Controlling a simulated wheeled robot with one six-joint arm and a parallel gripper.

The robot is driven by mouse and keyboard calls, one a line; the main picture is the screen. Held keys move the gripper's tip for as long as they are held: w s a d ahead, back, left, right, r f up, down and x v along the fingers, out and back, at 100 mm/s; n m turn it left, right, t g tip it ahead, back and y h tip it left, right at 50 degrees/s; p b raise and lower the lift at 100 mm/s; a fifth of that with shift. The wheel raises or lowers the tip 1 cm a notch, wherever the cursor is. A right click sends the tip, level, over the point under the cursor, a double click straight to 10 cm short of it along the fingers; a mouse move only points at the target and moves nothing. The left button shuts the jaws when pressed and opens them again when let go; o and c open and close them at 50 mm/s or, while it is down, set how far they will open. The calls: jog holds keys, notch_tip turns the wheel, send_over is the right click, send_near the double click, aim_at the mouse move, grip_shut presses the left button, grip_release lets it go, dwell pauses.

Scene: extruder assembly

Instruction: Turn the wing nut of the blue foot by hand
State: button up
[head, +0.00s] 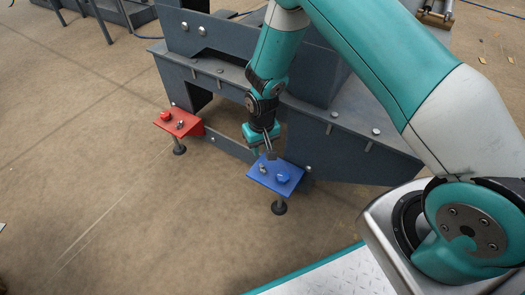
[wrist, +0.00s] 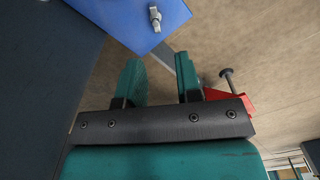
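The blue foot (head: 269,184) sticks out from the lower edge of the grey machine frame, with a dark round pad below it. A small metal wing nut (head: 262,168) and a blue knob (head: 283,177) sit on its top plate. My gripper (head: 270,153) points down just above the plate's rear edge, near the wing nut. In the wrist view the blue plate (wrist: 118,18) and the wing nut (wrist: 155,18) lie at the top, beyond the fingertips. My gripper (wrist: 160,75) is open there, with nothing between its two teal fingers.
A red foot (head: 178,122) with its own knob and wing nut stands to the left. It also shows in the wrist view (wrist: 232,100). The grey machine frame (head: 340,140) rises right behind the blue foot. The floor (head: 130,220) in front is clear.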

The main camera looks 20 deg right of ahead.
aim_at(262, 167)
jog(key=shift+d+f, duration=0.2)
jog(key=shift+f, duration=1)
notch_tip(262, 167, down, 8)
jog(key=b, duration=0.8)
jog(key=shift+r, duration=0.15)
jog(key=shift+r+p, duration=0.25)
jog(key=shift+p, duration=0.1)
jog(key=shift+f, duration=0.1)
grip_shut()
